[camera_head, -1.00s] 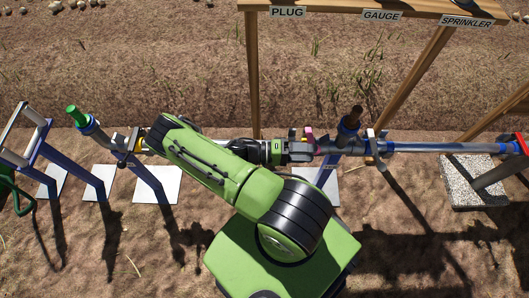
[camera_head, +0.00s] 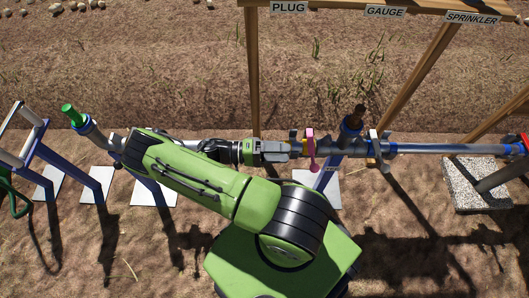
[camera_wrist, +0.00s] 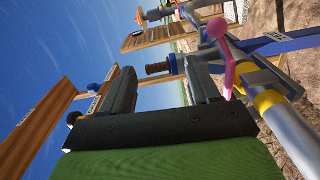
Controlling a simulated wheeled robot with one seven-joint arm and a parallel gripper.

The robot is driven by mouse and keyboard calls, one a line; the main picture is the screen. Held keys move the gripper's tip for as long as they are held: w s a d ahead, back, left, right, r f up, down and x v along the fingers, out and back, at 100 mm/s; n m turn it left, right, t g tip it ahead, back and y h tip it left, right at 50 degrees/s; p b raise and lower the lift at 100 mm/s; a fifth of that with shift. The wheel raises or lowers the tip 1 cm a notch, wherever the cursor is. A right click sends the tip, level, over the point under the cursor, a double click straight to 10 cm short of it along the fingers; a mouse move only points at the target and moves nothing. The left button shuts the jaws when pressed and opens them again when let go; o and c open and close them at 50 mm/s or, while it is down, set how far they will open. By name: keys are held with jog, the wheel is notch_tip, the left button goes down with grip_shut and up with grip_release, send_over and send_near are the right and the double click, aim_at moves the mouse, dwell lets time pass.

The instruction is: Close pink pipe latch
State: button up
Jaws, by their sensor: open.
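The pink latch (camera_head: 310,148) sits on the horizontal pipe (camera_head: 430,148) near a yellow band, and its lever lies across the pipe, pointing towards the picture's bottom. In the wrist view the latch (camera_wrist: 222,55) shows a round knob at its upper end and a thin arm running down. My gripper (camera_head: 284,151) is just left of the latch, over the pipe. In the wrist view my gripper (camera_wrist: 162,68) is open with nothing between its fingers. The latch is just outside the right finger; I cannot tell whether they touch.
A wooden frame (camera_head: 253,75) with PLUG, GAUGE and SPRINKLER signs stands behind the pipe. A brown-topped upright stub (camera_head: 359,112) and a grey clamp (camera_head: 378,150) are right of the latch. A green-capped pipe end (camera_head: 70,113) is at the left. Open soil lies in front.

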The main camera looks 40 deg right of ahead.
jog(key=shift+v, duration=2.25)
jog(key=shift+r, duration=0.1)
